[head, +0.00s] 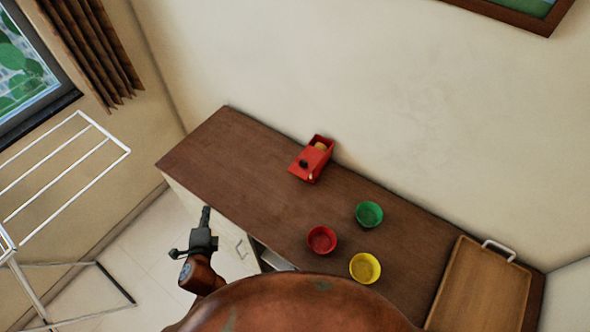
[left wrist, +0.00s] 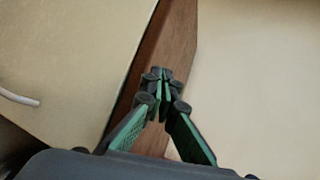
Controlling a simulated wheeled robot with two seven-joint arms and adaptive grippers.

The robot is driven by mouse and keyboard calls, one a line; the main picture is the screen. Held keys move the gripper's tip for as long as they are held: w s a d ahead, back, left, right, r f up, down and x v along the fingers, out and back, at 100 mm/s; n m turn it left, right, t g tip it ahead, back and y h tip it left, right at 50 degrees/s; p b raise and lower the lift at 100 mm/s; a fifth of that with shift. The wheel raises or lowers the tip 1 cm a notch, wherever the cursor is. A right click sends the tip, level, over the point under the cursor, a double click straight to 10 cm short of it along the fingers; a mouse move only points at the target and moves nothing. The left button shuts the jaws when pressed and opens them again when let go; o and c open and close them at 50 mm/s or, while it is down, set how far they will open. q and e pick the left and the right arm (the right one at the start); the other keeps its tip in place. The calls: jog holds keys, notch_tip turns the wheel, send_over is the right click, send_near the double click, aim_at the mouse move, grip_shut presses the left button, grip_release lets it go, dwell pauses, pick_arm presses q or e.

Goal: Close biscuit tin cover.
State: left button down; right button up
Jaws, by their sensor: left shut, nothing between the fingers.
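The red biscuit tin (head: 311,160) stands on the dark wooden counter near the wall in the head view. Its red cover (head: 304,164) has a dark knob and sits toward the near side, leaving the far part of the tin open with something yellowish inside. My left gripper (head: 206,210) is shut and empty, off the counter's front left edge and well apart from the tin. In the left wrist view its fingertips (left wrist: 161,76) meet in front of the counter's edge; the tin does not show there. My right gripper is not in view.
A red bowl (head: 322,240), a green bowl (head: 369,214) and a yellow bowl (head: 365,267) stand on the counter (head: 235,150). A wooden tray (head: 485,290) lies at the right end. A white rack (head: 65,165) stands at left. The counter's left part is clear.

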pick_arm(q)
jog(key=w+d+r+m+t+h, duration=0.35)
jog(key=d+r+m, duration=0.35)
jog(key=d+m, duration=0.3)
jog(key=m+g+h, duration=0.2)
jog(key=m+h, duration=0.6)
jog(key=m, duration=0.6)
send_near(302, 164)
jog(key=shift+t, duration=0.25)
jog(key=p+x, duration=0.2)
jog(key=x, duration=0.3)
jog(key=shift+w+d+f, duration=0.1)
jog(key=shift+w+d, duration=0.1)
jog(key=shift+d, duration=0.2)
jog(key=shift+w+d, duration=0.25)
jog(key=shift+w, duration=0.25)
jog(key=shift+w, duration=0.15)
